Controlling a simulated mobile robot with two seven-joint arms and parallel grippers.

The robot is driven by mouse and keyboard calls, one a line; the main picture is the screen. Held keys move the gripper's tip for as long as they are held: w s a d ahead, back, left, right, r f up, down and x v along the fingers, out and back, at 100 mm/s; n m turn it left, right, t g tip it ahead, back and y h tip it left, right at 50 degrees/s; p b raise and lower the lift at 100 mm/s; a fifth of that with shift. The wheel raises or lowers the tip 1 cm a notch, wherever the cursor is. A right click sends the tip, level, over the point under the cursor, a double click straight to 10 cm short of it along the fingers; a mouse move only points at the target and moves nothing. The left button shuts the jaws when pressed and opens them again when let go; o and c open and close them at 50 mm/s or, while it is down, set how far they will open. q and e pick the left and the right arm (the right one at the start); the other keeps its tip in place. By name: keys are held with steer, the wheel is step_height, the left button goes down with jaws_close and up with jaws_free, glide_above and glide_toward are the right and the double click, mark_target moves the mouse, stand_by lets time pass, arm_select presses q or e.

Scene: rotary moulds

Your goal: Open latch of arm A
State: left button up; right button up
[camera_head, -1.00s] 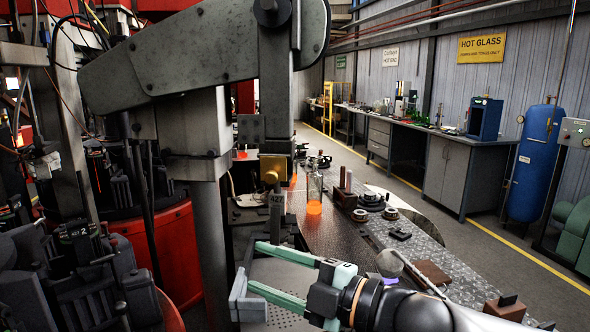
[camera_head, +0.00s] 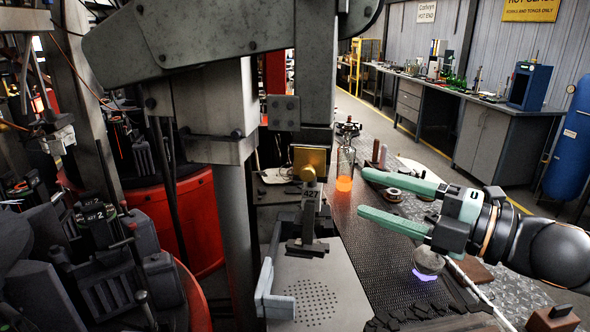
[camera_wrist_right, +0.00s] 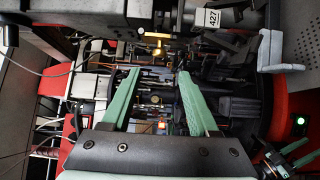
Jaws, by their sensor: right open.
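My right gripper (camera_head: 363,193) is open and empty in the head view, its two green fingers pointing left above the dark perforated strip. In the right wrist view its fingertips (camera_wrist_right: 160,73) are apart, with dark machinery beyond and nothing between them. Black mould arms (camera_head: 110,250) stand at the left of the head view, one with a plate marked 427 and 2 (camera_head: 95,215). I cannot tell which is arm A or make out its latch. What looks like my left gripper (camera_wrist_right: 300,150) shows small at the lower right of the wrist view; its jaw state is unclear.
A grey post (camera_head: 235,220) and overhead beam stand between the moulds and the gripper. A hanging tool marked 427 (camera_head: 311,195) is over a grey perforated plate (camera_head: 335,270). A glowing orange bottle (camera_head: 345,170) stands left of my right fingertips. A workbench (camera_head: 495,140) is behind.

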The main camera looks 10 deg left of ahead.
mark_target(313, 176)
steer(key=x, duration=1.2)
steer(key=shift+r, duration=0.1)
jaws_close()
